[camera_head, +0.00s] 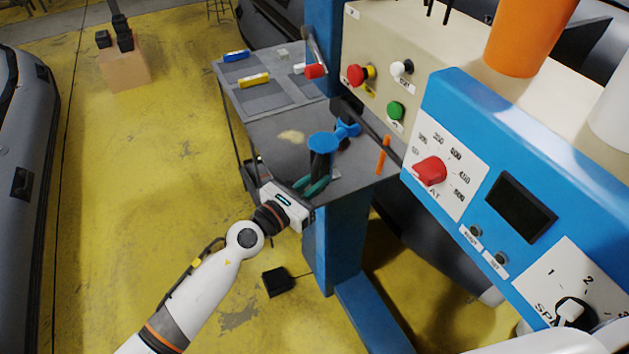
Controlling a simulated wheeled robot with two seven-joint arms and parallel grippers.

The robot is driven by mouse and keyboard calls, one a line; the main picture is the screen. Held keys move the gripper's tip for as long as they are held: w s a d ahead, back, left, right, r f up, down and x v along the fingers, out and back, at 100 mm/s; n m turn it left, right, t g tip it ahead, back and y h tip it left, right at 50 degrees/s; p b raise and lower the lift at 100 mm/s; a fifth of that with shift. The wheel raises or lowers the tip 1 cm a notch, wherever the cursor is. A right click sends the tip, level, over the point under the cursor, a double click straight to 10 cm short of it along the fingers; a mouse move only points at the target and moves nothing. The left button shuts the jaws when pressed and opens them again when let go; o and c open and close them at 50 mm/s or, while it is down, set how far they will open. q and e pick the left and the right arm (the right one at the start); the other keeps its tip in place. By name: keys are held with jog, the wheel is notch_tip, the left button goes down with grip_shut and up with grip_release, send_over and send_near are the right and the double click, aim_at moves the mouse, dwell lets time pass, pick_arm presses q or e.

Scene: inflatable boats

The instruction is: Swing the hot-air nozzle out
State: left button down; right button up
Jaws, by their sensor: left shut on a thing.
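My left gripper (316,186) reaches in from the lower left to the table beside the blue machine column. Its fingers are shut at the lower part of a dark upright handle with a round blue top (323,141). Behind the handle is a blue fitting (347,129), near a dark slanting bar (375,128). I cannot clearly make out the hot-air nozzle's tip; the handle and fitting seem to belong to its assembly. My right gripper is not in view.
The blue control box (478,220) with a red heat knob (430,171) and the beige button panel (425,75) stand close on the right. The grey table (262,130) holds small tools. A black pedal (277,282) lies on the yellow floor, open at left.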

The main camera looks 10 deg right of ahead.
pick_arm(q)
jog(key=shift+s+d, duration=0.2)
jog(key=shift+d, duration=0.05)
dwell(0.3)
jog(key=c, duration=1.4)
grip_release()
jog(key=shift+d, duration=0.15)
jog(key=shift+s+a, duration=0.15)
jog(key=shift+a, duration=0.25)
jog(key=v, duration=1.1)
jog(key=shift+s+b, duration=0.2)
jog(key=shift+b, duration=0.15)
